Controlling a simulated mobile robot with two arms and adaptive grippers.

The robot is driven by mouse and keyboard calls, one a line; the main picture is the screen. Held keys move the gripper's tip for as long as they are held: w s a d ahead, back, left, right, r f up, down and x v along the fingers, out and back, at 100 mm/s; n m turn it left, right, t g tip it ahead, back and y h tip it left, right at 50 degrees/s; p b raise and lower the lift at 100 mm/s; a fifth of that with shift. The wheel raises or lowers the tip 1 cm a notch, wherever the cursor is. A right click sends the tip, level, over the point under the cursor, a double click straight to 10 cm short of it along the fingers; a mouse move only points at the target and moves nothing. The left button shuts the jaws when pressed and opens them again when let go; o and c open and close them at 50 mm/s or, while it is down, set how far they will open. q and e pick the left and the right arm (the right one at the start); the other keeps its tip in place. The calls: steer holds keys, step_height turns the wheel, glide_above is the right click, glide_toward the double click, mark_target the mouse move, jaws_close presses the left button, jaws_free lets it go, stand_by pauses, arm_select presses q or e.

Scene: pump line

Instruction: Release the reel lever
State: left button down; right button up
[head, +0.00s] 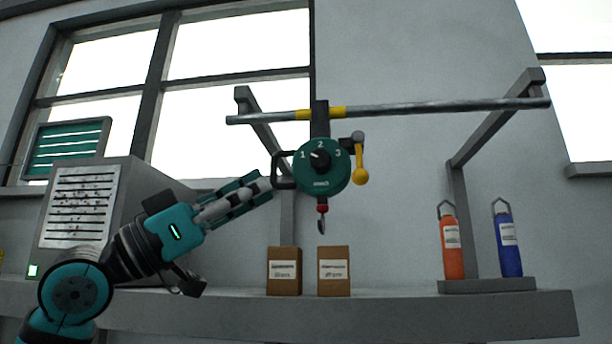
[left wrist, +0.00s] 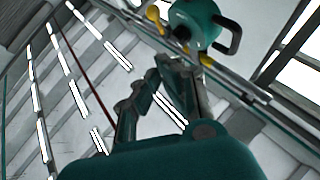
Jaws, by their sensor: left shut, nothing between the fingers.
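The green reel (head: 321,167) hangs from a grey rail by a bracket with yellow bands. Its face has a black knob and the numbers 1, 2 and 3. The lever (head: 360,172), with a yellow grip, hangs down at the reel's right side. A black handle (head: 283,169) sticks out at its left. My left gripper (head: 268,184) is shut and empty, its fingertips close to the black handle; I cannot tell if they touch. In the left wrist view the reel (left wrist: 197,24) is beyond the fingers (left wrist: 176,70), with the yellow lever end (left wrist: 154,16) beside it. My right gripper is not in view.
A red-topped hook (head: 322,214) hangs below the reel. Two brown boxes (head: 284,271) (head: 333,271) stand on the grey shelf (head: 400,314). An orange bottle (head: 452,247) and a blue bottle (head: 508,246) stand at the right. The rail (head: 430,108) spans two brackets. Air right of the lever is clear.

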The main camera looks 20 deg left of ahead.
mark_target(359, 160)
arm_select(q)
steer(key=p+x, duration=0.5)
steer(key=x, duration=0.5)
steer(key=shift+d+r, duration=0.15)
steer(key=shift+r, duration=0.05)
steer(key=shift+w+d+f+p, duration=0.3)
steer(key=shift+w+d+p, duration=0.15)
steer(key=shift+w, duration=0.15)
steer(key=shift+w+d+f+p, duration=0.3)
steer(key=shift+w+d, duration=0.15)
steer(key=shift+w, duration=0.15)
steer(key=shift+w+d+f, duration=0.15)
steer(key=shift+w, duration=0.1)
steer(key=shift+s, duration=0.1)
steer(key=shift+f, duration=0.1)
steer(key=shift+f+b, duration=0.1)
steer(key=shift+b, duration=0.25)
steer(key=shift+d+n+t+b, duration=0.2)
steer(key=shift+n+t+b, duration=0.15)
steer(key=shift+n+t, duration=0.05)
steer(key=shift+d+f+t+b, duration=0.1)
steer(key=shift+t+b, duration=0.2)
steer(key=shift+b, duration=0.05)
